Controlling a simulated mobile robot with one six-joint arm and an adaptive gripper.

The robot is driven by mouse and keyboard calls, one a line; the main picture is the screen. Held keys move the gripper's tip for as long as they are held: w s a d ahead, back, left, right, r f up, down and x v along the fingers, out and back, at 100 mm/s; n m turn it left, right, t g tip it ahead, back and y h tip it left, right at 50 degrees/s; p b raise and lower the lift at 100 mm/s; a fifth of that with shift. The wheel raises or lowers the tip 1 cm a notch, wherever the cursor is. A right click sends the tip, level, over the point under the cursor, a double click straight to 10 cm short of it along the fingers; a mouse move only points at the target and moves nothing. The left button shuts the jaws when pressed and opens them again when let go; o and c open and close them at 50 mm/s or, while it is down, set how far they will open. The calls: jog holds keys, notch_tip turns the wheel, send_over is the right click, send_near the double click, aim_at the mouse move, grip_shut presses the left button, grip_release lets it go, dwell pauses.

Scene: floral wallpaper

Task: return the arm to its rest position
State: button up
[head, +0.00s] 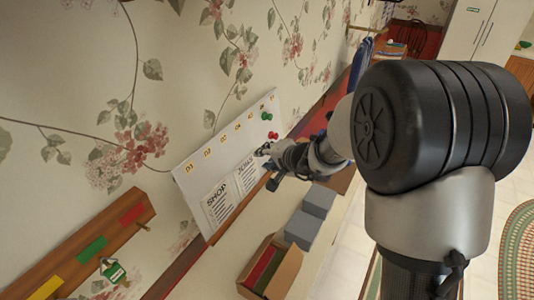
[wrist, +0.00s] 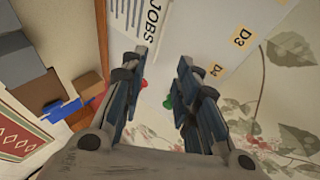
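My arm (head: 335,140) reaches from the right of the head view toward the wall, with its dark wrist and gripper (head: 268,160) close in front of a white board. In the wrist view my gripper (wrist: 160,68) has its two fingers apart, with nothing held between them. A green pin (wrist: 168,102) on the board shows in the gap between the fingers. Whether the fingertips touch the board cannot be told.
The white board (head: 190,174) carries labels, SHOP and JOBS sheets, a green pin (head: 267,116) and a red pin (head: 273,135). Below are grey boxes (head: 303,229) and an open brown box (head: 247,286). A wooden rail (head: 110,240) with coloured patches is at lower left.

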jog(key=s+a+r+n+g+y+b, duration=0.1)
jog(key=s+a+r+n+b, duration=0.15)
jog(key=s, duration=0.65)
jog(key=s+a+r+n+g+y+b, duration=0.1)
jog(key=s+a+r+n+g+b, duration=0.2)
jog(key=s, duration=0.5)
jog(key=s+d+f+n+h+b, duration=0.1)
jog(key=s+d+f+h+b, duration=0.2)
jog(key=s+d, duration=0.5)
jog(key=s+d+f+n+h+b, duration=0.2)
jog(key=s+d, duration=0.6)
jog(key=s, duration=0.4)
notch_tip(320, 180, down, 2)
jog(key=shift+s+d+f+g+h+b, duration=0.2)
jog(key=shift+s+g+h+b, duration=0.3)
jog(key=shift+h, duration=0.6)
